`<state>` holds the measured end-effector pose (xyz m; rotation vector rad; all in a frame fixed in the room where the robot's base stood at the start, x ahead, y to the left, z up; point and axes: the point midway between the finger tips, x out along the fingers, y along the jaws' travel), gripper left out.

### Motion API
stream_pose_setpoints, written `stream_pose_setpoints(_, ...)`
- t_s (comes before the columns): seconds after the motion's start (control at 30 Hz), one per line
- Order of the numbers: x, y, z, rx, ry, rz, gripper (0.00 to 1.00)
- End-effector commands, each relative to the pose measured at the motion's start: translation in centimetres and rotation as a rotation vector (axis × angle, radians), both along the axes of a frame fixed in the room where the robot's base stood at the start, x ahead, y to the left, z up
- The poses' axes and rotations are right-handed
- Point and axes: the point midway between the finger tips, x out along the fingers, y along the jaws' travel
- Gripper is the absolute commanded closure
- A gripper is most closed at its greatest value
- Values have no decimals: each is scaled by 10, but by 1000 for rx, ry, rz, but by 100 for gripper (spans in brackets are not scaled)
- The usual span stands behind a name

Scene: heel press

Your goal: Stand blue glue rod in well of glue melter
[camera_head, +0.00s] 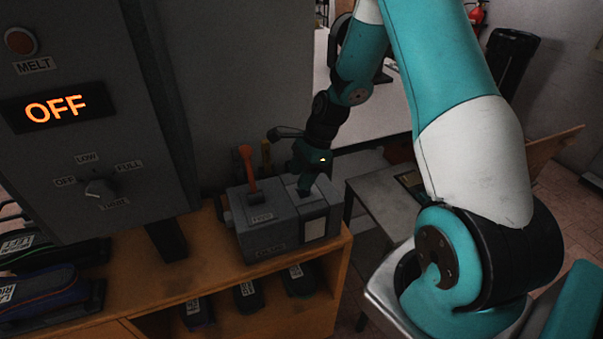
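The grey glue melter (268,240) stands on the wooden bench near the middle of the view, with an orange-handled lever (247,165) upright on its left part. My gripper (305,186) points down at the top of the melter's right part, where the well seems to be. Its fingers are small and dark here, and I cannot tell whether they are open or shut. A narrow dark bluish-green shape below the gripper body may be the fingers or the blue glue rod. I cannot make out the rod for sure. The well opening is hidden by the gripper.
A tall grey machine with a lit OFF display (53,109) and a knob (100,188) rises at left. Shoe-like items (50,292) lie at lower left. Several dark labelled items sit on the shelf under the wooden bench (205,245). A grey table (385,205) stands right of the melter.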

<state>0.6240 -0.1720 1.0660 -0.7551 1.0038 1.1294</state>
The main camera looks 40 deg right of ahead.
Motion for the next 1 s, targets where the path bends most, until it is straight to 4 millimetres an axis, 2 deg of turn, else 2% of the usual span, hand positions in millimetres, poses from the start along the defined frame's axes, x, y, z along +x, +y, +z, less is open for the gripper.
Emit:
stream_pose_setpoints(0.27,0,0,0,0,0,0,48)
stream_pose_setpoints(0.43,-1,-6,12,-2,-3,-2,48)
stream_pose_setpoints(0.57,-3,-16,36,-3,-8,-3,48)
stream_pose_setpoints(0.8,-10,-39,94,-4,-7,-4,48)
stream_pose_setpoints(1.0,-15,-55,135,-3,-4,-2,48)
